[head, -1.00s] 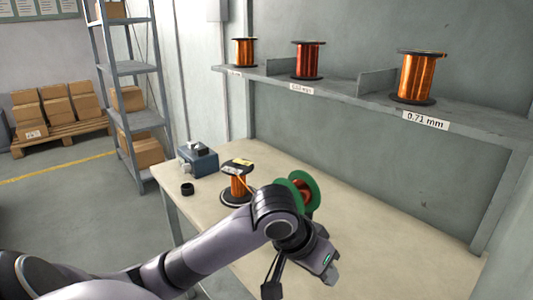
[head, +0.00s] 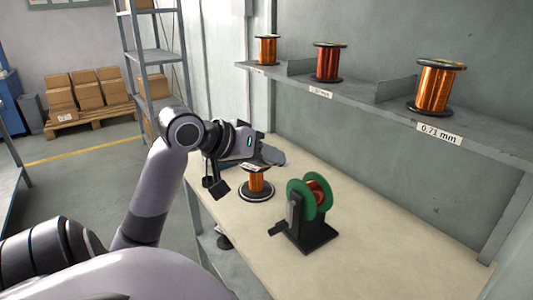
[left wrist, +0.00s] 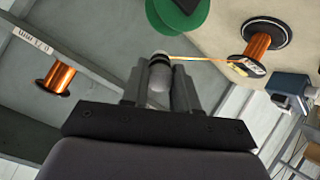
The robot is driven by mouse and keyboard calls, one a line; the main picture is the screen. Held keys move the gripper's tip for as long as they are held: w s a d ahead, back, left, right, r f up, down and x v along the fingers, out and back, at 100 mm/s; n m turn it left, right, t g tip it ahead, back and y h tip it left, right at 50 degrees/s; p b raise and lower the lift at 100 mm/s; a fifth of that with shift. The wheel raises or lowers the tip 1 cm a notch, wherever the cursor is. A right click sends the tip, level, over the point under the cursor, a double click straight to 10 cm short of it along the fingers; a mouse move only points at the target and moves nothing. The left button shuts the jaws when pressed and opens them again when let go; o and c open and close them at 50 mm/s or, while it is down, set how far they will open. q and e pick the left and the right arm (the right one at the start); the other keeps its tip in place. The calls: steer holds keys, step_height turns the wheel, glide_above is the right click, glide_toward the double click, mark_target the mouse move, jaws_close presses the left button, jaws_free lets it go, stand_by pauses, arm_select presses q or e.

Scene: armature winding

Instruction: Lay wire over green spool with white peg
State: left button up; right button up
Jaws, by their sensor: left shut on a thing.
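The green spool (head: 302,199) with copper winding (head: 318,190) sits on a black stand (head: 311,232) on the table. In the left wrist view part of its green flange (left wrist: 182,14) shows at the top. My left gripper (left wrist: 160,82) is shut on a white peg (left wrist: 159,95) with a dark band at its top. The wire (left wrist: 205,60) runs taut from the peg to the copper wire spool (left wrist: 265,42) on the table. In the head view my left gripper (head: 272,156) is above that copper spool (head: 257,182), left of the green spool and apart from it. My right gripper is out of view.
A wall shelf (head: 365,107) with several wire spools runs along the back right, above the table. A blue-grey box (left wrist: 290,86) stands beyond the copper spool. The tabletop (head: 375,235) right of the green spool is clear.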

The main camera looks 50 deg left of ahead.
mark_target(287, 159)
arm_select(q)
steer(key=b+x, duration=0.1)
steer(key=x, duration=0.2)
steer(key=b+x, duration=0.1)
steer(key=x, duration=0.1)
steer(key=shift+w+r, duration=0.15)
steer(key=shift+w, duration=0.4)
steer(key=shift+w+d+f+b, duration=0.1)
steer(key=shift+w+f+b, duration=0.2)
steer(key=shift+w, duration=0.45)
